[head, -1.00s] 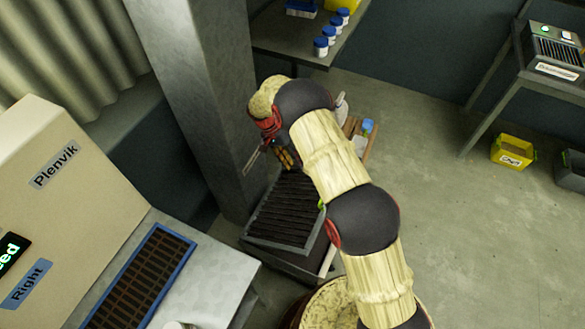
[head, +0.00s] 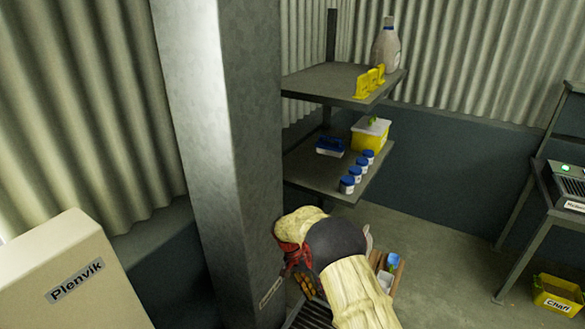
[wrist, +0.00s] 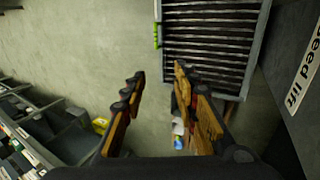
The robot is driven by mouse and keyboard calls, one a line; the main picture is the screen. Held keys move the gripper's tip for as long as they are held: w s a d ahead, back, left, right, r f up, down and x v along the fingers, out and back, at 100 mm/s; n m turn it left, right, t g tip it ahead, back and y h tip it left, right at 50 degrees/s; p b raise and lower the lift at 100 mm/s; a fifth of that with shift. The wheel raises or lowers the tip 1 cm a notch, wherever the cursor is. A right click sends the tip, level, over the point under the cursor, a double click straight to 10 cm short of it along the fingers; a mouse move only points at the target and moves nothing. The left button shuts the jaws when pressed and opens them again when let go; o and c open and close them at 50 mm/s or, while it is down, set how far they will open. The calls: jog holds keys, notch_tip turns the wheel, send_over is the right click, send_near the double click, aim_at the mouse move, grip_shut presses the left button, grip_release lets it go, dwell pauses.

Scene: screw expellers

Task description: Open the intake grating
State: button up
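A dark barred grating (wrist: 210,40) in a grey frame fills the top right of the wrist view. A small green part (wrist: 157,36) sits on its left edge. The grating lies flat in its frame as far as I can see. In the head view only a sliver of the grating (head: 313,314) shows at the bottom edge, the rest cut off or behind my arm. My gripper (wrist: 159,74) is open and empty, its fingertips just below the grating and green part in the wrist view. It also shows beside the pillar in the head view (head: 286,296).
A grey pillar (head: 222,150) stands close to the left of my gripper. A dark panel labelled "eed lift" (wrist: 302,75) borders the grating. Shelves (head: 318,172) with jars stand behind. A yellow bin (head: 557,296) is at right; floor (wrist: 90,45) is open.

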jog(key=s+n+y, duration=0.1)
jog(key=s+n, duration=0.4)
jog(key=s, duration=0.2)
jog(key=s+d+r+t+y, duration=0.1)
jog(key=s+d+r+t, duration=0.1)
jog(key=s+r, duration=0.7)
jog(key=s+d+r+n+t+y, duration=0.1)
jog(key=s+d+r+t, duration=0.2)
jog(key=s+r, duration=0.6)
jog(key=s+d+r+t+y, duration=0.1)
jog(key=s+d+r+t, duration=0.1)
jog(key=s+r, duration=0.8)
notch_tip(320, 180, up, 8)
jog(key=shift+d+r+n+t, duration=0.1)
jog(key=shift+d+n+t, duration=0.25)
jog(key=shift+t, duration=0.45)
